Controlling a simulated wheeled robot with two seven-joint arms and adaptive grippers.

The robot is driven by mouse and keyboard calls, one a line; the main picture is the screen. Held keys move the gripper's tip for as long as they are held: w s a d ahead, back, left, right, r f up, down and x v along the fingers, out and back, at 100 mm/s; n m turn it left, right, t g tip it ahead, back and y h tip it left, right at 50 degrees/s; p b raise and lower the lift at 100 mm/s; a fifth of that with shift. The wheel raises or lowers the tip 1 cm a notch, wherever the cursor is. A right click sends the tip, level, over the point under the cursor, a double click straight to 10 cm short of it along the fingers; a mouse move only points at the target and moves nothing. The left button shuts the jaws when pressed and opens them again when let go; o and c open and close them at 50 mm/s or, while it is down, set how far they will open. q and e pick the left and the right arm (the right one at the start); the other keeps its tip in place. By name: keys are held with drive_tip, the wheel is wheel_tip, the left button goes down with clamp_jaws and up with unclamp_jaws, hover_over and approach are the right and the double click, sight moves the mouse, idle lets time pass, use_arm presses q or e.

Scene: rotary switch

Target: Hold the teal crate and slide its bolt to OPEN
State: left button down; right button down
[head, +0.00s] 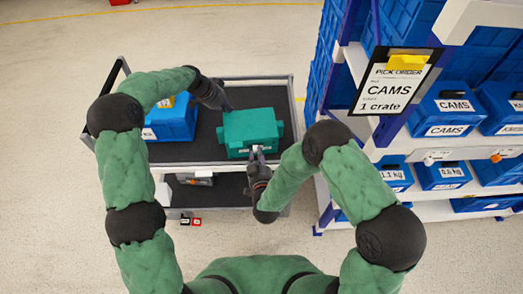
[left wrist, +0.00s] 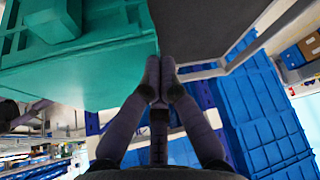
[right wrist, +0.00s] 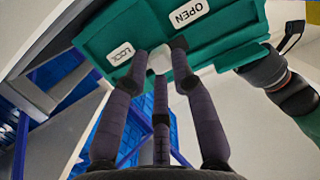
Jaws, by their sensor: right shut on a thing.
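The teal crate (head: 250,126) sits on the cart's dark top. In the right wrist view the crate's wall (right wrist: 225,40) bears a LOCK label (right wrist: 121,53) and an OPEN label (right wrist: 188,13). A pale bolt knob (right wrist: 159,60) lies between the labels, nearer LOCK. My right gripper (head: 257,153) is shut on this knob at the crate's near side. My left gripper (head: 228,107) is at the crate's far left corner. In the left wrist view its fingertips (left wrist: 160,66) are together beside the crate's edge; whether they touch it is unclear.
A blue bin (head: 170,122) stands on the cart (head: 205,150), left of the crate. A shelf rack with blue bins (head: 446,108) and a PICK ORDER sign (head: 394,84) stands to the right. Some dark cart top is bare behind the crate.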

use_arm(q)
drive_tip(key=shift+s+d+f, duration=0.1)
drive_tip(key=shift+s+f, duration=0.2)
drive_tip(key=shift+f, duration=0.25)
use_arm(e)
drive_tip(key=shift+a, duration=0.6)
drive_tip(key=c, duration=1.2)
unclamp_jaws()
drive_tip(key=shift+o, duration=0.2)
drive_tip(key=shift+s, duration=0.2)
drive_tip(key=v, duration=0.4)
drive_tip(key=shift+s+r, duration=0.1)
drive_tip(key=shift+s, duration=0.25)
use_arm(q)
drive_tip(key=shift+w+r+p, duration=0.2)
drive_tip(key=shift+r+p, duration=0.3)
drive_tip(key=shift+r, duration=0.65)
drive_tip(key=shift+w+r+p, duration=0.1)
drive_tip(key=shift+r+p, duration=0.75)
drive_tip(key=shift+r, duration=1.4)
use_arm(e)
drive_tip(key=shift+r, duration=1.35)
